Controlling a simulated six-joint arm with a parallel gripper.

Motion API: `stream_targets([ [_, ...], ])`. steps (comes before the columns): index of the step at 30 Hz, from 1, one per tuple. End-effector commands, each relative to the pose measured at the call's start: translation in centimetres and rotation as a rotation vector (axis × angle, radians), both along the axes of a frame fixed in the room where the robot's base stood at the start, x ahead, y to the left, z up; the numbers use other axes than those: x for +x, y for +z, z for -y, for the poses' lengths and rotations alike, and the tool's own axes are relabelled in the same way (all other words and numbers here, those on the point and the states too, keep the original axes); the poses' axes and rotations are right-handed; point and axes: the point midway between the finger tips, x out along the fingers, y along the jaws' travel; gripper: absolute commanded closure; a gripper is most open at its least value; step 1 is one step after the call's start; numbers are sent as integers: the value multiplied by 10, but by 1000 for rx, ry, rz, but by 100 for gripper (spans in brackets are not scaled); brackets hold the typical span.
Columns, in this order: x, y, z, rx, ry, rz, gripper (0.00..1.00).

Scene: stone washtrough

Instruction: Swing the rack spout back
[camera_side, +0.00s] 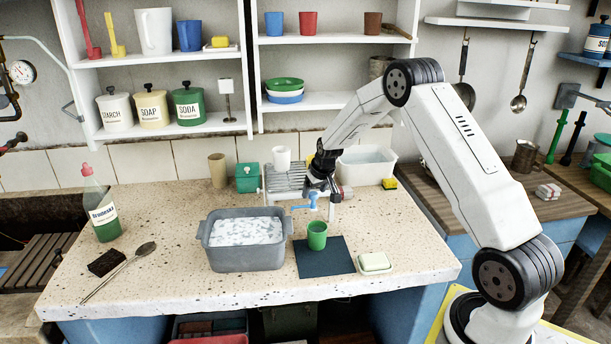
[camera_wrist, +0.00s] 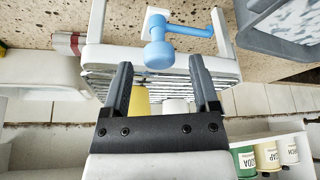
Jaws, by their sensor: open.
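The dish rack (camera_side: 284,178) stands at the back of the speckled counter, with a blue spout (camera_side: 309,202) at its front right corner. The spout points left, toward the grey basin (camera_side: 246,262). My gripper (camera_side: 322,188) is over the right part of the rack, just behind the spout, and hides part of both. In the wrist view, its two fingers (camera_wrist: 160,63) are apart. The spout's round blue knob (camera_wrist: 159,54) shows just beyond the fingertips, with its tube running to the right. I cannot tell whether a finger touches it.
A green cup (camera_side: 317,236) stands on a dark mat (camera_side: 334,262) in front of the spout. The suds-filled basin is left of it, and a soap dish (camera_side: 374,264) is right. A white tub (camera_side: 366,166) stands behind my gripper.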

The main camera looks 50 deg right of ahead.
Motion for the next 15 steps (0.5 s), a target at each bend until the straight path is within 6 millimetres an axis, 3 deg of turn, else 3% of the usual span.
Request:
stream_targets([
  [15,-24,64,-10,-1,-2,1,22],
])
